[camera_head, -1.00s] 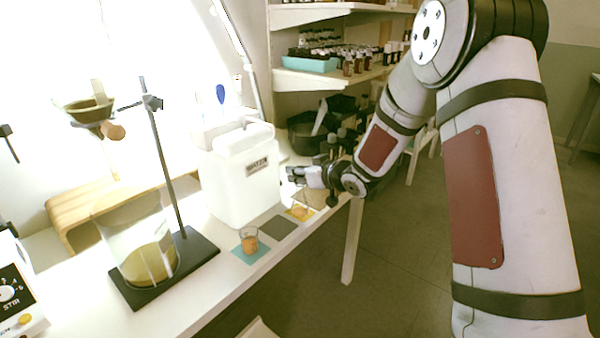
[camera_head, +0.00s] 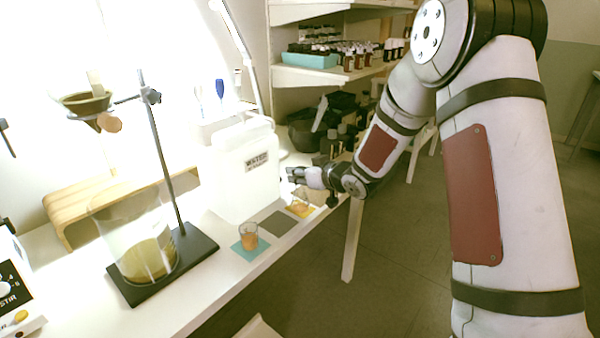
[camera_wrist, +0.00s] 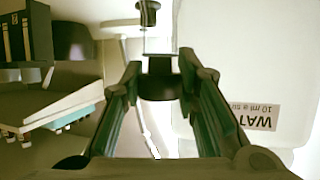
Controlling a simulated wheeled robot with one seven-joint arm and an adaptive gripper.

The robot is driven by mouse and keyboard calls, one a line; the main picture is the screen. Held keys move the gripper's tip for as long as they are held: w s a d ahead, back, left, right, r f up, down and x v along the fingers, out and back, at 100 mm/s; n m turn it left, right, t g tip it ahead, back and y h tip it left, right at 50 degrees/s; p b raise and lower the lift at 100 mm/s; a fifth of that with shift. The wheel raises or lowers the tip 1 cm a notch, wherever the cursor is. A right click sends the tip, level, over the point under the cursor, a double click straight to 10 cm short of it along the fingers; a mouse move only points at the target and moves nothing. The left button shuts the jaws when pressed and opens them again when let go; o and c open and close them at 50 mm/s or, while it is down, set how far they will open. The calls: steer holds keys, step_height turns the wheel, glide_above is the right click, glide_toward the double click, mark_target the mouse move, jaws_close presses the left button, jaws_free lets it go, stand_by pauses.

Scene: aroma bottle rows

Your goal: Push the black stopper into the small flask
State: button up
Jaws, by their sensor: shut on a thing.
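My gripper (camera_wrist: 160,64) is shut on a dark piece, which looks like the black stopper (camera_wrist: 158,86), between its fingertips in the wrist view. A narrow clear glass shape (camera_wrist: 157,46) shows just beyond the fingertips; I cannot tell whether it is the small flask or whether the stopper touches it. In the head view my gripper (camera_head: 297,174) is low over the far end of the bench, beside the white water container (camera_head: 243,185). The stopper cannot be made out clearly there.
A small glass with orange contents (camera_head: 299,206) stands on a yellow mat near my gripper. A similar one (camera_head: 249,238) stands on a teal mat. A stand with a large beaker (camera_head: 147,255) is at the left. Shelves with bottles (camera_head: 352,60) rise behind.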

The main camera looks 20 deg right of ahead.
steer(key=shift+f+b, duration=0.4)
steer(key=shift+f, duration=0.25)
steer(key=o, duration=1.1)
steer(key=v, duration=1.2)
